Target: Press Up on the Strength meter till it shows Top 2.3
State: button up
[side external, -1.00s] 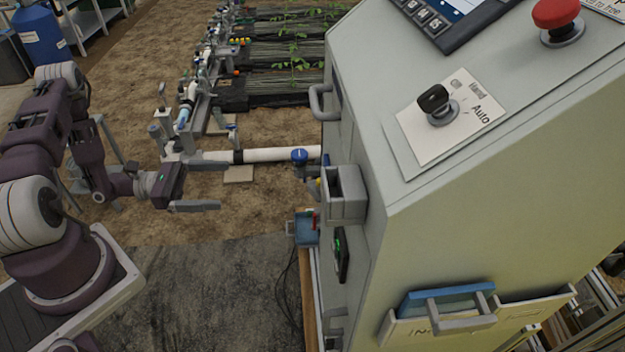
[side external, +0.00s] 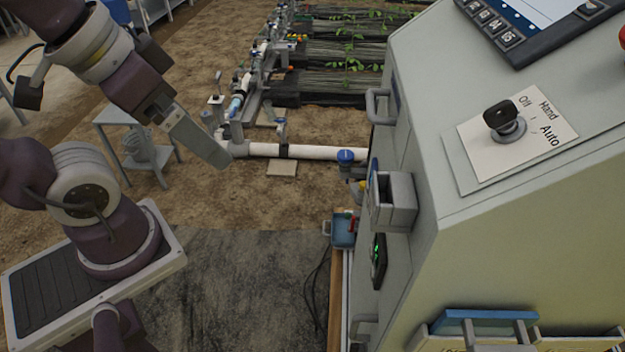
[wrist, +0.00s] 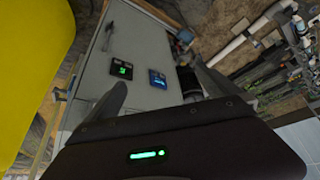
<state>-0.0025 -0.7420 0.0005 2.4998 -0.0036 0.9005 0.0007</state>
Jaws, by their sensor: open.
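The grey cabinet's front carries two small meters in the wrist view: a dark one with green digits (wrist: 121,68) and a blue-faced one (wrist: 157,79) right of it. Which is the Strength meter I cannot tell; labels, buttons and readings are too small to read. In the side view a dark meter with a green glow (side external: 378,262) shows edge-on, low on the cabinet front. My gripper (side external: 222,160) hangs tilted down, well left of the cabinet, touching nothing. In the wrist view my gripper (wrist: 160,78) has its fingers wide apart with nothing between them.
A grey holder (side external: 395,203) and a handle (side external: 377,106) stick out from the cabinet front. A white pipe (side external: 315,152) with a blue valve runs behind. A yellow shape (wrist: 30,60) fills the wrist view's left. The space between my gripper and the cabinet looks clear.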

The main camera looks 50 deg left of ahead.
grip_shut()
dwell(0.5)
dwell(1.3)
